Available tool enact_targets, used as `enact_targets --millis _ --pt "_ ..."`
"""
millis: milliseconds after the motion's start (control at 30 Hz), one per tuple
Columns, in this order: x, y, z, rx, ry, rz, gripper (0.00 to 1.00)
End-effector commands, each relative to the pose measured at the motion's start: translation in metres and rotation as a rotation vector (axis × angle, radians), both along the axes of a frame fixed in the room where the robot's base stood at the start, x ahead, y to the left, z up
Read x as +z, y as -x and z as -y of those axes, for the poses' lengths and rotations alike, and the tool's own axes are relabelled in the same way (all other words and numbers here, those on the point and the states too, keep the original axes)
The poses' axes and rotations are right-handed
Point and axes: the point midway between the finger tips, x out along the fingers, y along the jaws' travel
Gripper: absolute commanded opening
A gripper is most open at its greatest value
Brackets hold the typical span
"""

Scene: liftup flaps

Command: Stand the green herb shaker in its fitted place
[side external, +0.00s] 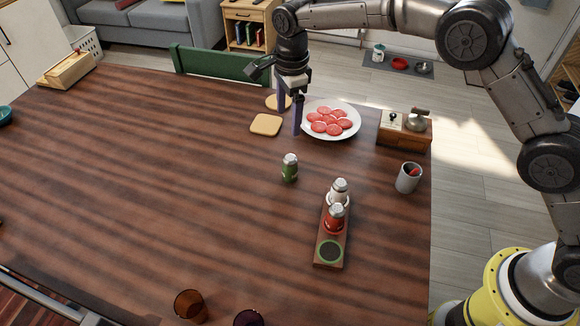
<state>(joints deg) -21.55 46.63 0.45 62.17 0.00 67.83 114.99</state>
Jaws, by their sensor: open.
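The green herb shaker (289,169) stands upright on the wooden table, left of the shaker rack. The rack (328,262) is a narrow wooden strip with an empty green-ringed round place (329,250) at its near end. A red shaker (335,218) stands in the rack's middle, and a white shaker (339,191) stands at its far end. My gripper (289,116) is open and empty, fingers pointing down, above the table beyond the green shaker and apart from it.
A white plate (353,131) of red slices lies right of my gripper, with bread slices (266,124) beside it. A wooden grinder box (404,134) and a grey cup (408,178) stand at the right edge. Two dark glasses (190,306) (248,318) stand at the front. The table's left is mostly clear.

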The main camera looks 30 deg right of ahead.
Motion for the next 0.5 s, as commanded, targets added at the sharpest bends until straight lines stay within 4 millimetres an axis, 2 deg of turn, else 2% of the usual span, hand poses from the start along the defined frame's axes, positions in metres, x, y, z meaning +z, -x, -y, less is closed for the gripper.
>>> enact_targets --millis 33,267,500 --pt "-0.015 0.004 -0.005 0.011 0.01 -0.024 0.86" --pt "-0.046 0.01 -0.012 0.028 0.021 -0.051 0.86" --pt "-0.091 0.011 -0.011 0.028 0.021 -0.052 0.86"
